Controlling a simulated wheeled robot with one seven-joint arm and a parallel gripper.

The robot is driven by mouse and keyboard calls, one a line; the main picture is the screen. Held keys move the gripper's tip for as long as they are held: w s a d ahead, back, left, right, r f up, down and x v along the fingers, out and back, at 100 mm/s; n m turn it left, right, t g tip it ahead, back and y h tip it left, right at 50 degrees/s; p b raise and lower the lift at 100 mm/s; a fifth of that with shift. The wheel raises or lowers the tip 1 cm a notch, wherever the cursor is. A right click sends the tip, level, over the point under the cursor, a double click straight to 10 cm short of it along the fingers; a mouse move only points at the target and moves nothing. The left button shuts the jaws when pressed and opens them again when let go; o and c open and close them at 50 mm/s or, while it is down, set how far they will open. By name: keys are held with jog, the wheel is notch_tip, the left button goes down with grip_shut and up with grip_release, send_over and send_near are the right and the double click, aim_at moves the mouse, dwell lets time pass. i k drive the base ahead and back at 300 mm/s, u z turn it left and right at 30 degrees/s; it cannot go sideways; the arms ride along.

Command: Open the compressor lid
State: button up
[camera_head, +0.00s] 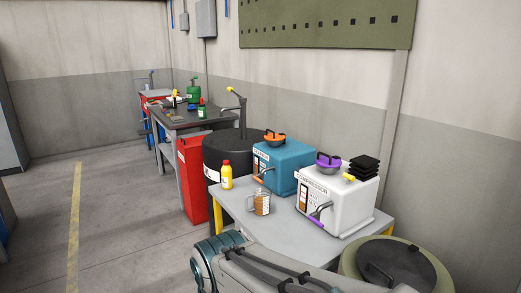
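The white compressor (337,206) stands at the right end of the grey table, its label facing me. A round purple lid (328,161) with a dark handle sits on its top and looks closed. A yellow-tipped fitting (348,177) and a black finned stack (364,167) are also on top. A purple-handled lever or tap (318,218) is on its front. Part of my arm crosses the bottom of the view, in front of the table. My gripper does not show.
A blue machine (280,169) with an orange lid (275,139) stands left of the compressor. A jug of brown liquid (262,203) and a yellow bottle (226,176) are near the grey table's (290,232) front-left edge. An olive drum (362,262) stands at lower right. Floor at left is clear.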

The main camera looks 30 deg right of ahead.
aim_at(326, 161)
jog(key=z, duration=0.2)
jog(key=i, duration=0.7)
jog(key=z, duration=1.05)
jog(key=i, duration=0.5)
jog(key=z, duration=0.6)
